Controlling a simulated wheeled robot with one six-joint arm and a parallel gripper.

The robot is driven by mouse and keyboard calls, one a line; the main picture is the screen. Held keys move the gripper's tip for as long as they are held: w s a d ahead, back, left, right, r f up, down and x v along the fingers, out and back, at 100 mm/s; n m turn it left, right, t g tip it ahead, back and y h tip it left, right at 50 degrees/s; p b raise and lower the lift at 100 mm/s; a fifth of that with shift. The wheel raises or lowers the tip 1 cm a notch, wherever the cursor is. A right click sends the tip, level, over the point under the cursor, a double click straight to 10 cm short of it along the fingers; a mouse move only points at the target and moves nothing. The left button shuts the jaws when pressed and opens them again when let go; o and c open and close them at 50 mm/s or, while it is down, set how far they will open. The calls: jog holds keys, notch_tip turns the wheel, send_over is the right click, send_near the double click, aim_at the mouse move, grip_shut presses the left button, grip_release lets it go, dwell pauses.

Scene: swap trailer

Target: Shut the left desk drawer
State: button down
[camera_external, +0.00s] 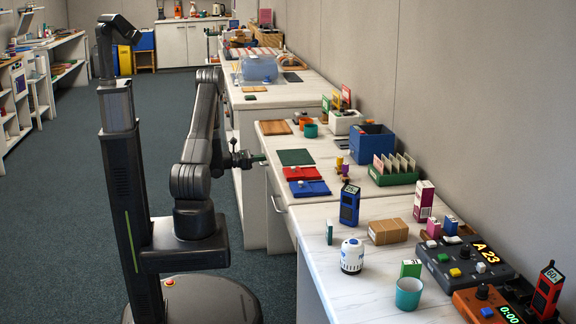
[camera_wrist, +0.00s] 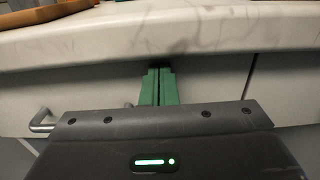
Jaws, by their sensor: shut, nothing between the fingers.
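My gripper (camera_external: 258,158) is at the front edge of the white desk (camera_external: 330,190), its green fingers (camera_wrist: 160,87) shut together with nothing between them. In the wrist view the fingers point at a pale drawer front (camera_wrist: 95,92) just under the desktop lip; I cannot tell whether they touch it. A metal handle (camera_wrist: 42,121) shows to the left of the fingers and a dark vertical seam to the right. The drawer front looks close under the top, with no clear gap visible. In the external view my arm and gripper hide most of this front.
Another handle (camera_external: 277,205) shows lower on the desk front. On the desktop are a green mat (camera_external: 296,157), red and blue trays (camera_external: 308,188), a blue bin (camera_external: 371,145) and a card holder (camera_external: 393,172). The carpet (camera_external: 70,200) left of my base is clear.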

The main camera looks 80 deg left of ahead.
jog(key=shift+w+r, duration=0.25)
jog(key=s, duration=1.4)
jog(key=shift+s+f, duration=0.25)
jog(key=w, duration=1.3)
jog(key=shift+w, duration=0.35)
